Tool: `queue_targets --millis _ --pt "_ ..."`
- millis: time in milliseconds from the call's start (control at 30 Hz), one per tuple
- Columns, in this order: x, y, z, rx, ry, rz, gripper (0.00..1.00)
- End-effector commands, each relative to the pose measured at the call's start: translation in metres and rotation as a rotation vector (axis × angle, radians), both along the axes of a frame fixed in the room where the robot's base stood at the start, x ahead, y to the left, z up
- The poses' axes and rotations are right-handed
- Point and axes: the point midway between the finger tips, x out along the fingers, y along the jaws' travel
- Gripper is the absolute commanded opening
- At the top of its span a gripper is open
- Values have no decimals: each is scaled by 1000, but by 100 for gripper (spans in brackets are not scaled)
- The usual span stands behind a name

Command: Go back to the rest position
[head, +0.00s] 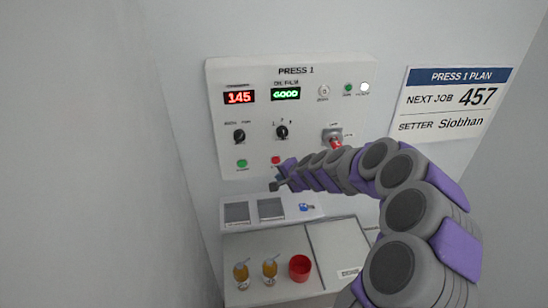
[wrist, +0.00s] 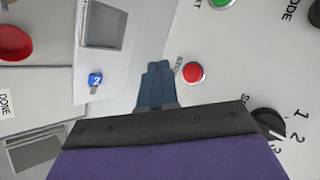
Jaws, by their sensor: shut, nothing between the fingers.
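My gripper (head: 276,184) is in front of the lower part of the PRESS 1 panel (head: 318,100) in the head view, near the red button (head: 276,160). In the wrist view the fingers of my gripper (wrist: 159,68) are closed together and empty. The red button shows beside the fingertips there, to their right (wrist: 193,72). I cannot tell whether the fingers touch the panel. My arm reaches in from the lower right and hides part of the panel's lower edge.
The panel displays read 145 and GOOD. A small blue item marked 2 (wrist: 95,79) sits on a ledge. A PRESS 1 PLAN sign (head: 452,98) hangs at right. A wall stands close at left.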

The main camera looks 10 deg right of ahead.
Motion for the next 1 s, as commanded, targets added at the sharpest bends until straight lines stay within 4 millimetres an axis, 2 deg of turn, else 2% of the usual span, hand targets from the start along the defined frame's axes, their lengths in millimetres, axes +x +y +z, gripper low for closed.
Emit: queue_targets --millis 167,267,367,500,667,700,867,1000 --pt "-2 4 1 -2 0 13 0" --pt "-15 19 3 -12 3 75 0" --pt "-43 47 10 -37 10 194 0" --pt "-103 83 11 -105 45 396 0" --pt "-179 103 0 -213 111 599 0" --pt "-200 104 -7 -240 138 646 0" --pt "-279 96 -32 -362 245 793 0" --pt "-348 73 -58 -463 364 882 0"
